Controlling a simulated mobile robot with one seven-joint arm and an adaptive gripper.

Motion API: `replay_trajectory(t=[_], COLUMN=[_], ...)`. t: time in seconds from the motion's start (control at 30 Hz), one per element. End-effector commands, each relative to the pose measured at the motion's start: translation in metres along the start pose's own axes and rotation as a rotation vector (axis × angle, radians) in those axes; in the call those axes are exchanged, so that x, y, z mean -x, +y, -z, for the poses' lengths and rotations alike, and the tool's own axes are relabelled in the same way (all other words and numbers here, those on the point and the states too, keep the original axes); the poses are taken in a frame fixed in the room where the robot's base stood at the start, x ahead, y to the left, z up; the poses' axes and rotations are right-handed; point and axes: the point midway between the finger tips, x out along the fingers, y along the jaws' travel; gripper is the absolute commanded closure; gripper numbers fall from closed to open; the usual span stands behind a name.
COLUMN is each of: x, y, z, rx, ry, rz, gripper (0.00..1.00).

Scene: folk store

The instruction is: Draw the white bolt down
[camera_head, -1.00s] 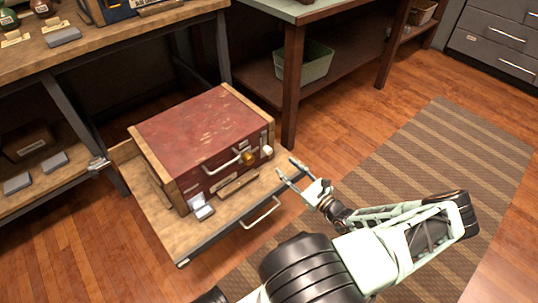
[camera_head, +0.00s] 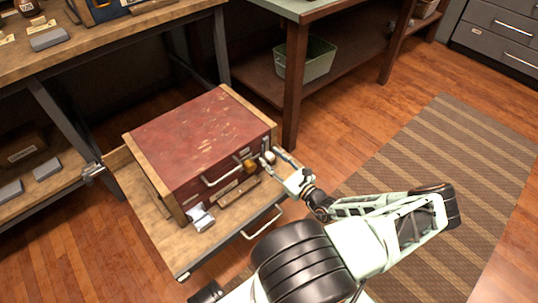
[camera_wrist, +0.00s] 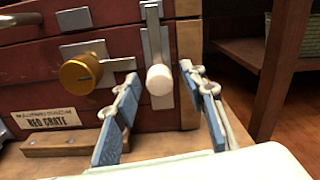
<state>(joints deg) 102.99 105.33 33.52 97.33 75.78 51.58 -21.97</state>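The white bolt is a white-knobbed metal slide on the front of a red wooden crate (camera_head: 200,135). In the wrist view the white knob (camera_wrist: 160,82) hangs at the lower end of an upright metal bar (camera_wrist: 153,35). My gripper (camera_wrist: 160,79) is open, with its blue-padded fingers left and right of the knob. I cannot tell whether either finger touches it. In the head view my gripper (camera_head: 271,162) is at the crate's right front corner and the knob is small beside the fingertips.
A brass knob (camera_wrist: 80,73) with a metal latch is just left of my left finger. The crate stands on a pulled-out wooden tray (camera_head: 165,228) with a front handle. A wooden block (camera_wrist: 62,143) lies below. A dark table leg (camera_head: 294,85) stands behind at right.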

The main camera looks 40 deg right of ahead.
Motion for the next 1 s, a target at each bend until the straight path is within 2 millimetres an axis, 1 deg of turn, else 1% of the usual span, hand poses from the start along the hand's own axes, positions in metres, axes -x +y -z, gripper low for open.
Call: replay_trajectory(t=[0.3, 0.6, 0.67, 0.9, 1.0], x=[-0.0003, -0.0003, -0.0003, -0.0003, -0.0004], y=[0.0005, 0.0005, 0.0005, 0.0005, 0.0018], z=[-0.0001, 0.0000, 0.0000, 0.0003, 0.0068], rx=[-0.001, -0.001, -0.001, -0.001, -0.001], ry=[0.000, 0.000, 0.000, 0.000, 0.001], rz=[0.001, 0.000, 0.000, 0.000, 0.000], gripper=[0.61, 0.94, 1.00, 1.00, 1.00])
